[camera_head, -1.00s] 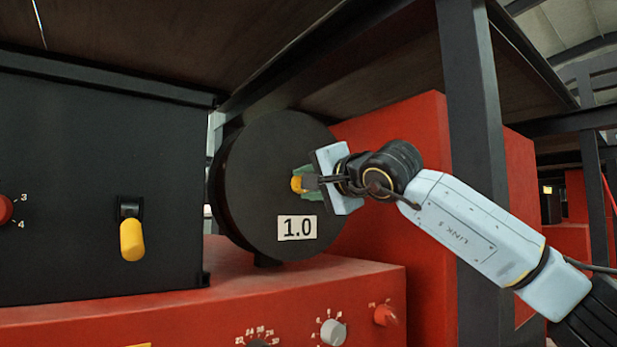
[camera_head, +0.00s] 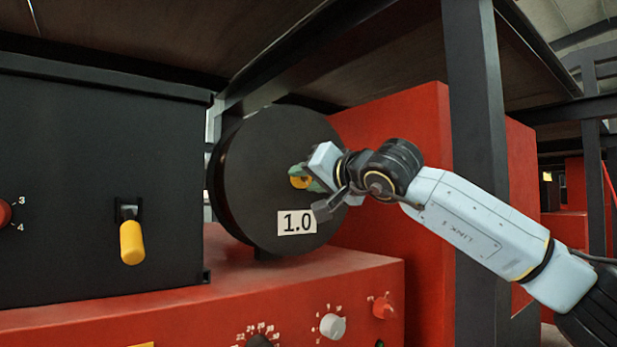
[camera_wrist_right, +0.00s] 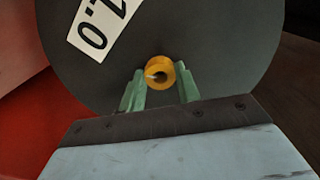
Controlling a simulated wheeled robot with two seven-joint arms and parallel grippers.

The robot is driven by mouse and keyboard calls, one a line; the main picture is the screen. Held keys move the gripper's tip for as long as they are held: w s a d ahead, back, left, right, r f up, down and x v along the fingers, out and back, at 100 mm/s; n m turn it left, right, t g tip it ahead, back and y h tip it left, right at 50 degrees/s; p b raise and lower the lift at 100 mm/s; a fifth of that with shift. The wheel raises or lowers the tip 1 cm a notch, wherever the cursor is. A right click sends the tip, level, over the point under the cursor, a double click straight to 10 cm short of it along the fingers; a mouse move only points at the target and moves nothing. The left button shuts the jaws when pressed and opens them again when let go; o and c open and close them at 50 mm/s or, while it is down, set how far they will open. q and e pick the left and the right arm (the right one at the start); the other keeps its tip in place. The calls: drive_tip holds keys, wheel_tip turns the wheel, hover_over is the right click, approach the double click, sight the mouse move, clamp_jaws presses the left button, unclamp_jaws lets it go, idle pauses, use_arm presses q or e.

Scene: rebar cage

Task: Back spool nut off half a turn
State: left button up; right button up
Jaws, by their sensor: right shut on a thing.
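The spool (camera_head: 262,192) is a large black disc with a white "1.0" label (camera_head: 297,222) on its face. The yellow spool nut (camera_head: 299,182) sits at the disc's centre. It also shows in the right wrist view (camera_wrist_right: 160,70) as a yellow ring with a dark middle. My right gripper (camera_head: 306,178) is shut on the nut, with green fingers (camera_wrist_right: 160,88) on both sides of it. The gripper's body hides part of the nut and disc in the head view. My left gripper does not show.
A black box with a yellow-handled lever (camera_head: 131,240) stands left of the spool. A red cabinet (camera_head: 250,290) with several knobs lies below. A red block (camera_head: 415,170) and a dark post (camera_head: 478,130) stand behind and beside my right arm. Dark panels hang overhead.

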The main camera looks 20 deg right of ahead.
drive_tip(key=shift+f, duration=0.1)
drive_tip(key=o, duration=1)
drive_tip(key=shift+c, duration=0.2)
drive_tip(key=b+v, duration=0.4)
drive_tip(key=v, duration=0.9)
drive_tip(key=shift+s, duration=0.2)
